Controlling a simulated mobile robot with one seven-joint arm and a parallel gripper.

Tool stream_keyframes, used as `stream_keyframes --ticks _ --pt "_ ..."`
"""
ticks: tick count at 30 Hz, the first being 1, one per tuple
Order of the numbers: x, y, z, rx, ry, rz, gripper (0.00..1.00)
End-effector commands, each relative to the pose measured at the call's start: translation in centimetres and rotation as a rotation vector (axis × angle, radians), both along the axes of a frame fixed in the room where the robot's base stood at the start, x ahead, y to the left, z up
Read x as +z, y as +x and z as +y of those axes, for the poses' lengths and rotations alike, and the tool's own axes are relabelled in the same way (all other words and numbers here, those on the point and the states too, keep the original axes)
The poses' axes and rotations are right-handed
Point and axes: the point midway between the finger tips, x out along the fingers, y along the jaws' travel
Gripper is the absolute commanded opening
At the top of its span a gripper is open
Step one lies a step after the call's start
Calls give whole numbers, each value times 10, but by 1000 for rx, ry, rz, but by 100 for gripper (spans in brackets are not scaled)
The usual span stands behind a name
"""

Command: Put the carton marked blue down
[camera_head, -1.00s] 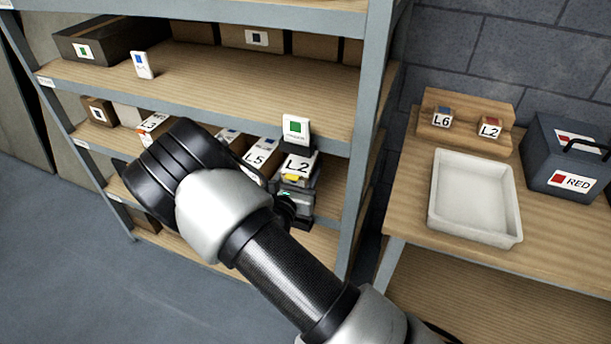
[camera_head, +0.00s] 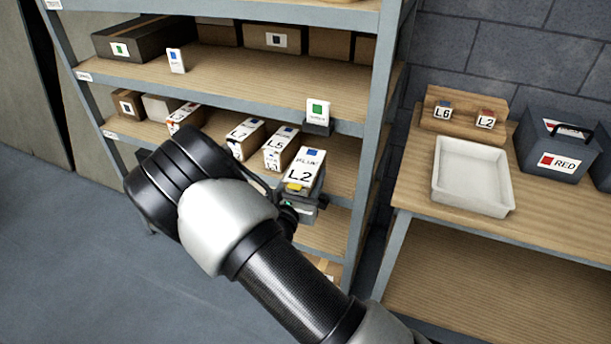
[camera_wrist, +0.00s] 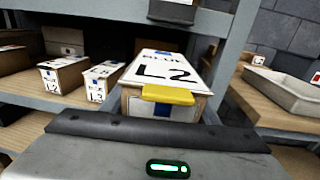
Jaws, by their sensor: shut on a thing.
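The carton marked blue (camera_head: 303,168) is a white-topped box with a blue square and "L2" on its top. It is at the front of the middle shelf, near the right post, and its near end faces my gripper (camera_head: 302,203). My gripper is shut on it. In the wrist view the carton (camera_wrist: 160,72) points away from me, with a yellow piece at its near top edge. Its underside is hidden, so I cannot tell whether it touches the shelf board.
Other labelled cartons (camera_head: 281,148) stand left of it on the middle shelf (camera_head: 345,152). A green-marked sign (camera_head: 318,112) hangs above at the upper board's edge. A bench at right holds a white empty tray (camera_head: 472,175), a grey box marked RED (camera_head: 553,150) and small L6 and L2 blocks.

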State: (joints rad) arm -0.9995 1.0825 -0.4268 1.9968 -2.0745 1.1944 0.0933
Motion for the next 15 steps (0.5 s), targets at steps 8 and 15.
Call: stream_keyframes --ticks 8,15 --pt "22 -23 -36 -50 0 -4 0" --pt "57 -63 -98 -134 2 -5 0"
